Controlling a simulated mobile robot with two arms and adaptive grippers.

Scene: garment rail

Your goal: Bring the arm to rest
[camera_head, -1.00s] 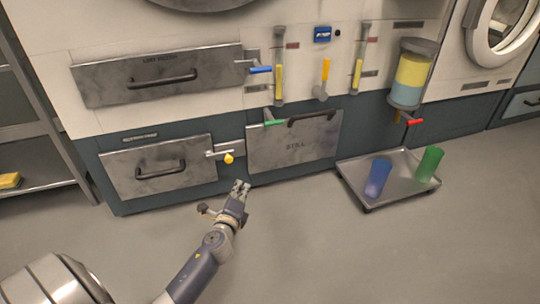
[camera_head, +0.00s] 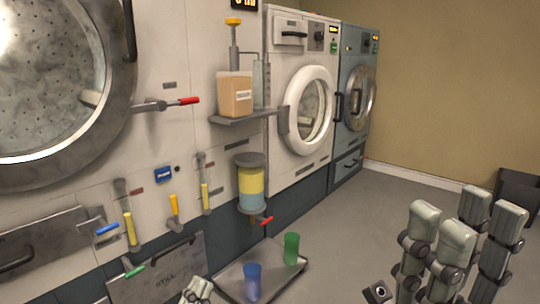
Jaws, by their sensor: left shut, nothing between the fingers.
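The tip of my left gripper (camera_head: 198,290) shows at the bottom edge of the head view. Its fingers are together with nothing between them, in front of the lower drawer panel and left of the metal tray; its arm is out of frame. My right gripper (camera_head: 464,232) is large and close to the camera at the lower right, its fingers pointing up. I see no object on it, but its finger parts overlap, so I cannot tell how far apart its jaws are.
A metal tray (camera_head: 229,278) on the floor holds a blue cup (camera_head: 253,281) and a green cup (camera_head: 291,248). Machines with levers line the left and back, including a red-tipped handle (camera_head: 188,101). A dark bin (camera_head: 518,194) stands at the right. Grey floor between is clear.

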